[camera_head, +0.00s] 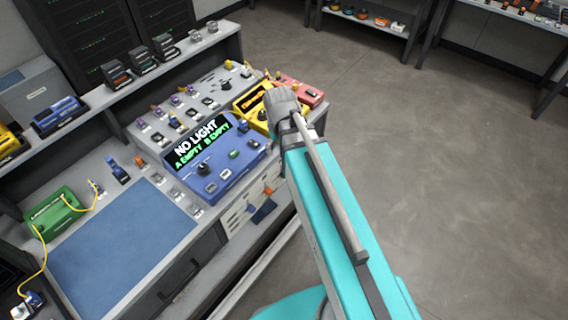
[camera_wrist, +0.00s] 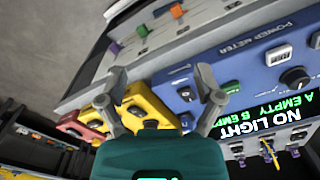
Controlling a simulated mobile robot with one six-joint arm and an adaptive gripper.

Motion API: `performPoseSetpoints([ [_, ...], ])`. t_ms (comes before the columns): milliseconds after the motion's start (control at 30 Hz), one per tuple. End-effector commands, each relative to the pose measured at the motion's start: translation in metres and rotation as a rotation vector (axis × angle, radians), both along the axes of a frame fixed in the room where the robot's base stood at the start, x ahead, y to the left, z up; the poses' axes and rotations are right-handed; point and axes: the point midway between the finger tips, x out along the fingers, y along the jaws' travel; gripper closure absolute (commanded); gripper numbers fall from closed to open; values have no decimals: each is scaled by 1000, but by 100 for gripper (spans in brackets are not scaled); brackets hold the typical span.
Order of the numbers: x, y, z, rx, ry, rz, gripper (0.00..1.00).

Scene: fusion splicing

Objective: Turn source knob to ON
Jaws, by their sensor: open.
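No label reading "source" is legible, so I cannot tell which knob is the source knob. The yellow unit (camera_head: 246,104) at the back of the bench has a dark knob (camera_head: 262,115), beside my arm's end. In the wrist view the yellow unit (camera_wrist: 158,108) lies between and beyond my fingers, with a dark knob (camera_wrist: 137,112) near the left finger. The blue power meter (camera_head: 223,180) has a black knob (camera_head: 203,168) and a display reading NO LIGHT, A EMPTY, B EMPTY. My gripper (camera_wrist: 161,76) is open and empty; its fingers are apart from each other.
A red unit (camera_head: 302,92) stands beyond the yellow one. A grey panel (camera_head: 190,105) with several small connectors lies behind the meter. A blue mat (camera_head: 125,240) and a green unit (camera_head: 60,212) with a yellow fibre are at the left. Open floor (camera_head: 440,170) lies right.

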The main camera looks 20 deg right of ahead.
Motion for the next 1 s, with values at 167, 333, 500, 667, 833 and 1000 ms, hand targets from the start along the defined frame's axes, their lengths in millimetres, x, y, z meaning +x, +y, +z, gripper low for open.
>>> performPoseSetpoints([
  [167,-27,0,-9,0,0,-79,15],
  [333,-41,1,-13,0,0,-136,15],
  [500,-45,1,-13,0,0,-157,15],
  [667,-44,1,-13,0,0,-156,15],
  [833,-44,1,-13,0,0,-155,15],
  [1000,-44,1,-13,0,0,-155,15],
])
